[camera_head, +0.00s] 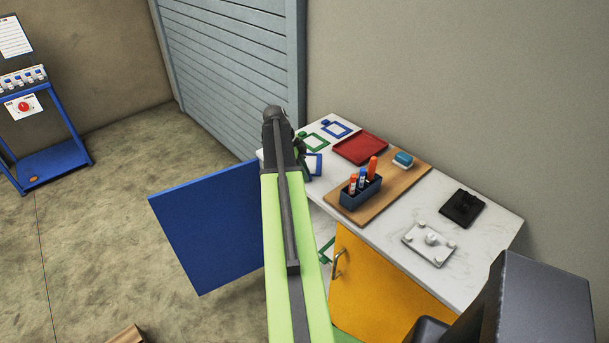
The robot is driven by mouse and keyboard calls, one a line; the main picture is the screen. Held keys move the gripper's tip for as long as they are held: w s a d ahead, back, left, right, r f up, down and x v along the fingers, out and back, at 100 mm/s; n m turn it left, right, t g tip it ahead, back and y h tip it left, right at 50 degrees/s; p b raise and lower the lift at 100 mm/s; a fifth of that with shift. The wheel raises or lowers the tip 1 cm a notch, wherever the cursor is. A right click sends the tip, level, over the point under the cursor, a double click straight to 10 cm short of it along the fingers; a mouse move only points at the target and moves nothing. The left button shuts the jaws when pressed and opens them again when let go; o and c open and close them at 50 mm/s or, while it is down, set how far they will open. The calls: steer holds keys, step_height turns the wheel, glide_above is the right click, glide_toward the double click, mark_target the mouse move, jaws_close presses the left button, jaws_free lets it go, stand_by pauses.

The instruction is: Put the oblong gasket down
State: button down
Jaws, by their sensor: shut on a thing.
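My gripper (304,172) is at the end of my green arm, low over the left end of the white worktop (479,229). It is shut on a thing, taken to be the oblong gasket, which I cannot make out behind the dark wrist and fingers. A blue-framed pale shape (316,164) shows just right of the fingers; I cannot tell whether they touch it. Behind it, a green outline (313,141) and a blue outline (337,129) lie on the worktop.
A red tray (360,148) and a wooden board (405,181) with a dark pen holder (358,195) are right of my gripper. A grey plate with knobs (429,242) and a black block (463,207) lie further right. A blue panel (208,225) stands left, beside the worktop.

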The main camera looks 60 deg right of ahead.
steer(key=c, duration=1)
jaws_free()
steer(key=shift+o, duration=0.2)
steer(key=p+v, duration=1.1)
steer(key=v, duration=0.1)
steer(key=shift+s+r, duration=0.1)
